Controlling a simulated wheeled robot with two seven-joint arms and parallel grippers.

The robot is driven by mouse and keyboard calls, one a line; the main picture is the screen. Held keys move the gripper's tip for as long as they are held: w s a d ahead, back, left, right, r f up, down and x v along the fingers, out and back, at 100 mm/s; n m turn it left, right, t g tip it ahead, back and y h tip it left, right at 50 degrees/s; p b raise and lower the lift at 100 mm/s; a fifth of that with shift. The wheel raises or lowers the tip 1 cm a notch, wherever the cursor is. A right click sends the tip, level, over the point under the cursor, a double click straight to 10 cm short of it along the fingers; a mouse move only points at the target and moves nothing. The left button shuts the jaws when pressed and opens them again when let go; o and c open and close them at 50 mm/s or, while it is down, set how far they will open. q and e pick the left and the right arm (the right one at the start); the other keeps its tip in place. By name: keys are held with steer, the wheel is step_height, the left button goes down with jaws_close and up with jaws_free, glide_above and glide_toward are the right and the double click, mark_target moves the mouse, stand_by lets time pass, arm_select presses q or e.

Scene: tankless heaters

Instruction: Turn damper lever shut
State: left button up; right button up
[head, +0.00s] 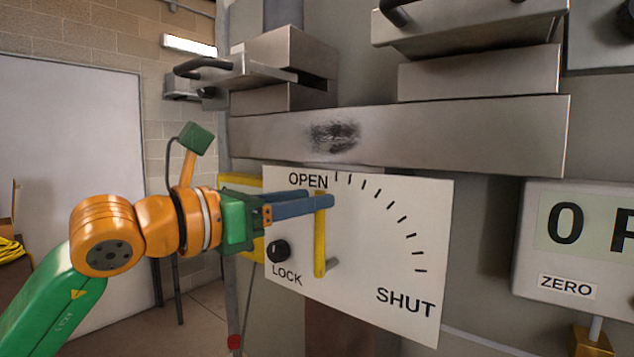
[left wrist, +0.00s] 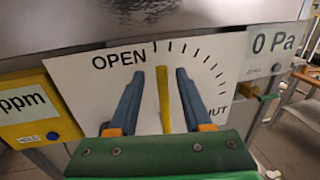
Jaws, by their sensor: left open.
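The yellow damper lever (head: 319,242) stands upright on a white dial plate (head: 390,275), its upper end by the OPEN mark and its lower end by a grey pin. Tick marks curve from OPEN down to SHUT at the lower right. My left gripper (head: 318,201) reaches in from the left at the lever's upper part. In the left wrist view the lever (left wrist: 164,95) stands between the two blue fingers (left wrist: 159,72), with gaps visible on both sides. The fingers are apart. My right gripper is not in view.
A black LOCK knob (head: 278,251) sits on the plate left of the lever. A metal duct (head: 480,135) runs above the plate. A panel marked ZERO (head: 590,235) is at the right. A yellow ppm meter (left wrist: 38,112) is left of the plate.

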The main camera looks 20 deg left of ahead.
arm_select(q)
steer(key=x, duration=0.3)
steer(key=shift+w+d+f, duration=0.1)
steer(key=shift+d+f, duration=0.15)
steer(key=shift+f, duration=0.05)
steer(key=shift+s+a+r, duration=0.1)
steer(key=shift+s+a, duration=0.05)
steer(key=shift+s, duration=0.1)
jaws_close()
stand_by(0.8)
